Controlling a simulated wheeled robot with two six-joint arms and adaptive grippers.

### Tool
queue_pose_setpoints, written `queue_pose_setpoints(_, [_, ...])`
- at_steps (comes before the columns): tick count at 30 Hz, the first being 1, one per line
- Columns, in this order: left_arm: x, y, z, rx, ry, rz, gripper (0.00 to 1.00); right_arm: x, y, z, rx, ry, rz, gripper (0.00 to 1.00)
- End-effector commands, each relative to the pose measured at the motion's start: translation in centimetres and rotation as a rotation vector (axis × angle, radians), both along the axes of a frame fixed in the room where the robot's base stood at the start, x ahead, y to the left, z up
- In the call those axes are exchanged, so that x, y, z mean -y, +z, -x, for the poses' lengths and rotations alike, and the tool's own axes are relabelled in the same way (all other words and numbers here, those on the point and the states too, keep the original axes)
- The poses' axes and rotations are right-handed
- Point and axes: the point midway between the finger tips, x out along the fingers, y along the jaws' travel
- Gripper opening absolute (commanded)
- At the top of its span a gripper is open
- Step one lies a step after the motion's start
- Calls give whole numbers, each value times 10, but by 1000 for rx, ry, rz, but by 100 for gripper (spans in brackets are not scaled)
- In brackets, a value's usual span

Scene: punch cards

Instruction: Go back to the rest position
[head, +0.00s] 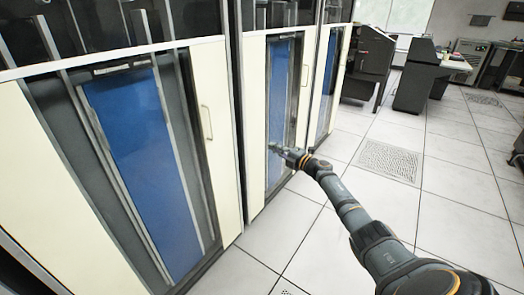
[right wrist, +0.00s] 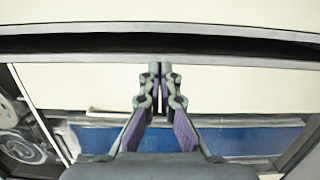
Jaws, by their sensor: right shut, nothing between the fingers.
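My right gripper (head: 276,148) is at the end of my right arm, which reaches in from the lower right of the head view. It is in front of the second tall cabinet (head: 254,110), near its blue panel (head: 278,85). In the right wrist view the two fingers of the gripper (right wrist: 161,70) meet at their tips, with nothing held between them. Beyond them are a cream surface (right wrist: 230,85), a dark gap with a grey edge, and a blue panel (right wrist: 235,141). I cannot tell whether the fingertips touch the cabinet. My left gripper is not in view.
A nearer cabinet with a blue panel (head: 145,160) and a handle (head: 206,122) stands at the left. A third cabinet (head: 322,90) stands farther back. Dark desk-like machines (head: 428,78) stand at the back right. The white tiled floor (head: 450,155) is open at right, with a vented tile (head: 388,161).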

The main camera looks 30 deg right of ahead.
Motion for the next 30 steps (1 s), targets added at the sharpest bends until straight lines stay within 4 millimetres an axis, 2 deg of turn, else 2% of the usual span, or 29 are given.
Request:
queue_pose_setpoints(1, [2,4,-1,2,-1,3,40,12,-4,4,-2,-3,3,0])
queue_pose_setpoints(3, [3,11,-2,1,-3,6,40,24,-3,10,-2,-2,1,0])
queue_pose_setpoints(9, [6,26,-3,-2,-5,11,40,43,-1,18,0,0,-1,0])
queue_pose_setpoints(22, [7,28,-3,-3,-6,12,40,42,-4,18,-2,-5,-9,0])
queue_pose_setpoints(24, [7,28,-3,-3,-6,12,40,34,-17,16,-9,-40,-46,0])
queue_pose_setpoints(26, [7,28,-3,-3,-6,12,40,21,-39,16,-27,-102,-113,0])
queue_pose_setpoints(28, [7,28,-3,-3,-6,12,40,1,-79,25,-72,-220,-241,0])
queue_pose_setpoints(29, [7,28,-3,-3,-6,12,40,-8,-100,33,-104,-279,-307,0])
queue_pose_setpoints(30, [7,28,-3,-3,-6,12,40,-21,-129,47,-156,-367,-401,0])
